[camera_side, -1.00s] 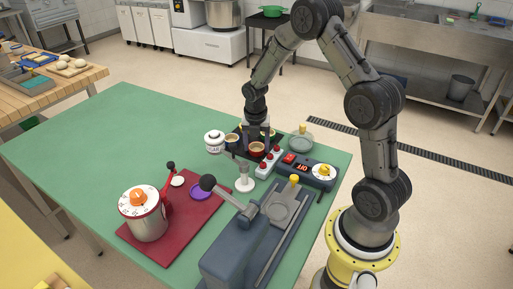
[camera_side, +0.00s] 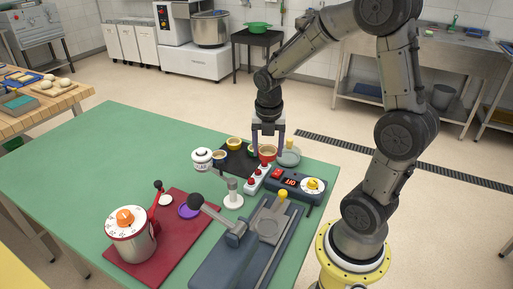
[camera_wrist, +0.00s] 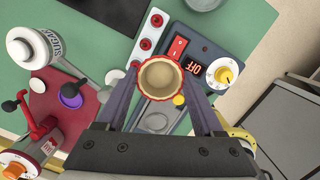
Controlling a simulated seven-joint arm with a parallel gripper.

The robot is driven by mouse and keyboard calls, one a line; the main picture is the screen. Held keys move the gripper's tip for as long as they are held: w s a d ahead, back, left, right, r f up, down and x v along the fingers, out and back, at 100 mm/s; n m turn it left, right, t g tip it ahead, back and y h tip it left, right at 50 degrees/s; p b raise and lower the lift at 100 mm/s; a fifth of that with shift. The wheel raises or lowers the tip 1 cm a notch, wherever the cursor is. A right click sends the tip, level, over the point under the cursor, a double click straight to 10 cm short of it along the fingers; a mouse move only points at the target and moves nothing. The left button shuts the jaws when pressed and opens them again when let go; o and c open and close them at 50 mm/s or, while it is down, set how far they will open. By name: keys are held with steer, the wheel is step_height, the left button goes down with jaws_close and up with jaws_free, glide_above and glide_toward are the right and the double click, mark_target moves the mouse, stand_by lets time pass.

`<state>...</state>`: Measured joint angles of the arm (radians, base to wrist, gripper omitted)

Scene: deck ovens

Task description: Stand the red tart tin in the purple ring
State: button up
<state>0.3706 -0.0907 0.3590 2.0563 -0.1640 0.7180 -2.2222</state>
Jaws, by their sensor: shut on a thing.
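My gripper (camera_side: 268,148) is shut on the red tart tin (camera_side: 267,156), holding it upright above the right end of the black tray. In the wrist view, the tin (camera_wrist: 142,106), with a red fluted rim and tan inside, sits between the fingertips (camera_wrist: 160,95). The purple ring (camera_side: 190,211) lies flat on the red board, left of and nearer the side camera than my gripper. It also shows at the left of the wrist view (camera_wrist: 71,97). It looks empty.
The black tray (camera_side: 237,169) carries blue, yellow and green tins. A sugar jar (camera_side: 202,160), white stand (camera_side: 233,196), red-button box (camera_side: 257,178) and digital controller (camera_side: 297,186) stand nearby. A slate-blue lever press (camera_side: 232,262) and dial-topped pot (camera_side: 132,236) flank the ring. The far-left green tabletop is clear.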

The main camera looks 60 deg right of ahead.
steer(key=shift+s+a+r, duration=0.4)
steer(key=shift+s+r, duration=0.05)
steer(key=shift+s, duration=0.3)
steer(key=shift+s+r, duration=0.15)
steer(key=shift+r, duration=0.1)
steer(key=r, duration=0.5)
steer(key=shift+a, duration=0.25)
steer(key=w+a+n, duration=0.2)
steer(key=w+a, duration=0.5)
steer(key=w, duration=0.3)
steer(key=n, duration=0.3)
glide_above(189, 210)
step_height(189, 210, down, 10)
steer(key=shift+f, duration=3.1)
steer(key=shift+f, duration=0.55)
steer(key=o, duration=1.1)
